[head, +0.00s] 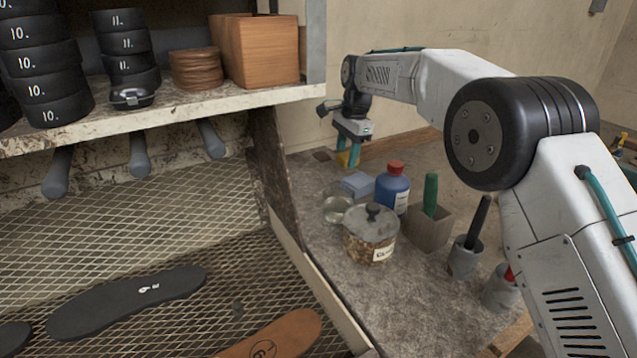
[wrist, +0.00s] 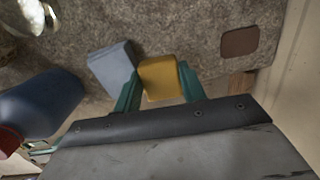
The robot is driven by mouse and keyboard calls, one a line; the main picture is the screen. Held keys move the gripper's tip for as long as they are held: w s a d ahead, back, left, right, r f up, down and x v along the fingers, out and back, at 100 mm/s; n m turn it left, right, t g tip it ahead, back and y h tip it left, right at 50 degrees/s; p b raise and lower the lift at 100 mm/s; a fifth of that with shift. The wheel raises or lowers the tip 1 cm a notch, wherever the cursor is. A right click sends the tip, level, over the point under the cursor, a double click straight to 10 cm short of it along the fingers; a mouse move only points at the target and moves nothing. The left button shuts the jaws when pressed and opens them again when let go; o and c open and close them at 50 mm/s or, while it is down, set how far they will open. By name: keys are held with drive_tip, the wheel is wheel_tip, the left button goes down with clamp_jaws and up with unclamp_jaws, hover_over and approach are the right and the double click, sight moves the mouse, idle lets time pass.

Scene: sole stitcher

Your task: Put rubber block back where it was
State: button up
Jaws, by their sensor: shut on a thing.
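The rubber block appears to be the amber-yellow block (wrist: 159,78) between the teal fingers of my gripper (wrist: 158,84) in the wrist view. My gripper (head: 348,158) is shut on it, at the far end of the bench in the head view. Only a small yellow part of the block (head: 342,159) shows there. A blue-grey block (wrist: 112,68) lies close to the left of the yellow block in the wrist view; it also shows in the head view (head: 357,184). I cannot tell whether the yellow block touches the bench.
A flat brown patch (wrist: 239,42) lies on the bench, with bare surface around it. A blue bottle (head: 392,188), a lidded pot (head: 371,235), a glass dish (head: 337,208) and tool holders (head: 428,228) stand nearer. A shelf rack (head: 285,185) borders the bench at left.

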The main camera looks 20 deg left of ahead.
hover_over(315, 195)
drive_tip(key=shift+d, duration=0.15)
drive_tip(key=shift+w+f, duration=0.1)
drive_tip(key=shift+f, duration=1.65)
drive_tip(key=o, duration=1.3)
drive_tip(key=shift+f, duration=0.1)
drive_tip(key=shift+c, duration=0.2)
